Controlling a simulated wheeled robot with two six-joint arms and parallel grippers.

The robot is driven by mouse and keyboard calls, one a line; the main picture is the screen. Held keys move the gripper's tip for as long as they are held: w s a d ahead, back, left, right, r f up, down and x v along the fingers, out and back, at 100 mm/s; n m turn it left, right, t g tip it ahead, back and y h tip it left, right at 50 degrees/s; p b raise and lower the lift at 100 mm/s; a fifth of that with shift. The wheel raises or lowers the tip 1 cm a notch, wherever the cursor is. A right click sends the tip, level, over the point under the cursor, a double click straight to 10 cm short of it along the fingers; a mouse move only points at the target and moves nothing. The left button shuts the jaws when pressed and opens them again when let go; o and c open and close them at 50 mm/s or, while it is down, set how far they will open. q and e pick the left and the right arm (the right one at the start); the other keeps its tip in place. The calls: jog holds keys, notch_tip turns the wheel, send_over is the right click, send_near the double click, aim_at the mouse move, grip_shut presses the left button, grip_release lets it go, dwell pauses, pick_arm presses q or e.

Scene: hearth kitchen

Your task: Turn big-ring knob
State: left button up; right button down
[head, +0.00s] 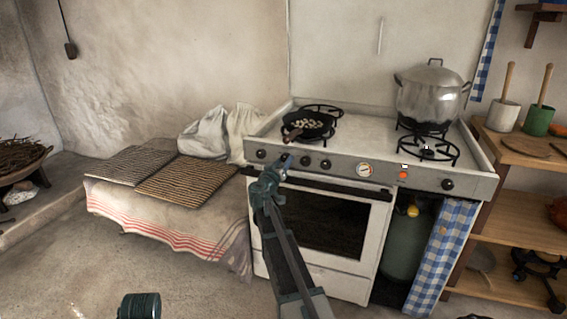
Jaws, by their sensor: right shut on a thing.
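The white stove's front panel (345,166) carries a row of dark knobs. My right gripper (283,164) reaches up to the panel from below and is shut on a knob there, taken to be the big-ring knob. The gripper's jaws mostly hide this knob, and its turn angle cannot be read. One dark knob (261,153) shows just left of the gripper, and two more, a nearer one (305,160) and a farther one (326,164), show to its right. My left gripper is not in view.
A dark pan (308,127) with pale pieces in it sits on the left burner, its handle toward the front edge above my gripper. A large lidded pot (430,95) stands at the back right. The oven door handle (335,186) runs below the panel. Woven mats (190,180) lie at left.

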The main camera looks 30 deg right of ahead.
jog(key=n, duration=1.2)
jog(key=shift+n, duration=0.3)
dwell(0.4)
jog(key=shift+c, duration=1.8)
grip_release()
jog(key=v, duration=1.4)
